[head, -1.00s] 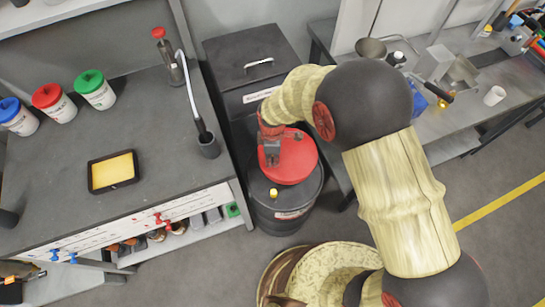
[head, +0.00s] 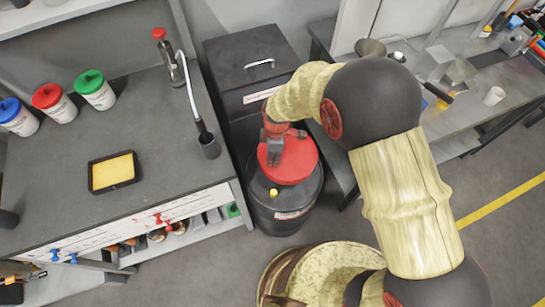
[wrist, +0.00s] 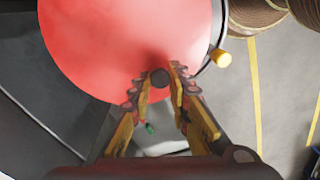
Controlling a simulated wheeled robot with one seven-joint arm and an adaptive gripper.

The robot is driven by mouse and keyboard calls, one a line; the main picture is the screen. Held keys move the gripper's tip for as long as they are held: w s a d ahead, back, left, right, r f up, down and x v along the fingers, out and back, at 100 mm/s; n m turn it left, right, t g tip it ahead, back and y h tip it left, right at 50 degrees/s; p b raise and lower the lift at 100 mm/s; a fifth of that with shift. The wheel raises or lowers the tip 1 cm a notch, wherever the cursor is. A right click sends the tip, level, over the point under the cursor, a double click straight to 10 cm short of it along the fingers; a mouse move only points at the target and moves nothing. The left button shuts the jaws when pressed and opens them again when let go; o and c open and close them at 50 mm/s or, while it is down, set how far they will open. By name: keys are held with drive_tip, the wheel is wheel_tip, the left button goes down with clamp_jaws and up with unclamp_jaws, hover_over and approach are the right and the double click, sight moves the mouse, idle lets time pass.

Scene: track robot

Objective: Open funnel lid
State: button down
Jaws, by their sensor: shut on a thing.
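The funnel lid (head: 297,163) is a round red disc on top of a black drum (head: 287,212). The lid also fills the upper left of the wrist view (wrist: 120,40). My gripper (head: 273,158) is over the lid's left part in the head view. In the wrist view my gripper (wrist: 160,82) has its two fingertips closed around a small dark round knob (wrist: 160,77) at the lid's edge. A yellow piece (wrist: 221,59) sits beside the lid on the drum's rim. My wrist hides part of the lid in the head view.
A workbench (head: 140,130) with a yellow sponge tray (head: 112,171) and colored-lid jars stands left. A black box with a handle (head: 260,64) is behind the drum. Another bench (head: 465,115) stands right. Floor is clear at the lower right.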

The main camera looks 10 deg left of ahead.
sight(288, 157)
drive_tip(key=w+d+r+g+y+b, duration=0.4)
drive_tip(key=w+d+r+g+y, duration=0.2)
drive_tip(key=d+r+y, duration=0.5)
drive_tip(key=shift+w+d+r+g, duration=0.4)
drive_tip(key=shift+w+d+r, duration=0.75)
drive_tip(key=shift+d, duration=0.25)
drive_tip(key=shift+f, duration=0.1)
drive_tip(key=c, duration=1.7)
unclamp_jaws()
drive_tip(key=shift+w, duration=0.1)
drive_tip(key=shift+o, duration=0.2)
wheel_tip(288, 157, up, 10)
